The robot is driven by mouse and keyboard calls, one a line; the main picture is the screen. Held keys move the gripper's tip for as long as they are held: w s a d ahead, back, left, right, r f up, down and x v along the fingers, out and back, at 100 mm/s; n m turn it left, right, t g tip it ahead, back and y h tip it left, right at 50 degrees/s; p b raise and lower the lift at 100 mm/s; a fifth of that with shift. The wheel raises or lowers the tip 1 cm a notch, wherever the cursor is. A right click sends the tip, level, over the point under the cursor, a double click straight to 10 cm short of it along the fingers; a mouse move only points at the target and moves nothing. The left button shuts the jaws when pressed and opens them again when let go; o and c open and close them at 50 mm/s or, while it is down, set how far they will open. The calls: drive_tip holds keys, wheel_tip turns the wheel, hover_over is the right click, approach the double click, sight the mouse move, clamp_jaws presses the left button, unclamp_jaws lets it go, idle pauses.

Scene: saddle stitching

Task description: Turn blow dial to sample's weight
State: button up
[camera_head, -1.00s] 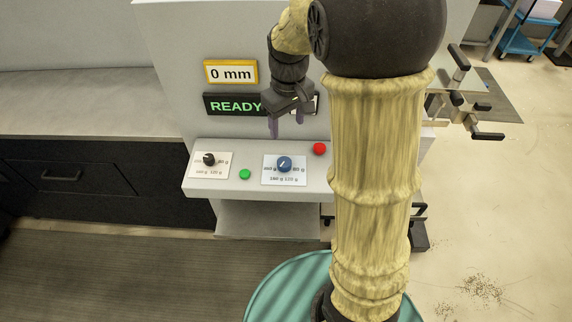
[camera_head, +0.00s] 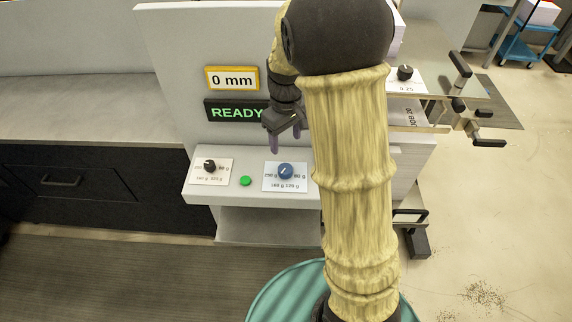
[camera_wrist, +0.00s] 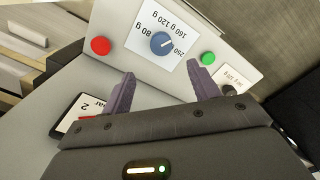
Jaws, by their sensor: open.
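A blue dial (camera_head: 286,171) sits on a white plate marked 80 g, 120 g, 160 g and 250 g; it also shows in the wrist view (camera_wrist: 163,43). Its light pointer line seems to lie toward 160 g. A black dial (camera_head: 209,166) on a similar plate stands to its left; part of it shows in the wrist view (camera_wrist: 230,89). I cannot tell which one is the blow dial. My gripper (camera_head: 286,138) is open and empty above and behind the blue dial, apart from it. In the wrist view its fingers (camera_wrist: 162,72) flank the dial's line. No sample weight is readable.
A green button (camera_head: 245,181) lies between the dials. A red button (camera_wrist: 101,46) is beside the blue dial in the wrist view. Upright displays read 0 mm (camera_head: 232,78) and READY (camera_head: 235,111). Another black dial (camera_head: 405,72) is at the right.

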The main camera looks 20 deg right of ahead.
sight(285, 168)
wheel_tip(285, 168, down, 12)
drive_tip(key=shift+s+r+p, duration=0.1)
drive_tip(key=shift+s+p, duration=0.05)
drive_tip(key=shift+p, duration=0.4)
drive_tip(key=c, duration=1)
drive_tip(key=shift+o, duration=0.2)
drive_tip(key=shift+a+r+m, duration=0.1)
drive_tip(key=shift+m, duration=0.3)
drive_tip(key=m+p, duration=0.1)
drive_tip(key=m, duration=0.4)
drive_tip(key=m+p, duration=0.1)
drive_tip(key=m, duration=0.5)
drive_tip(key=shift+p, duration=0.3)
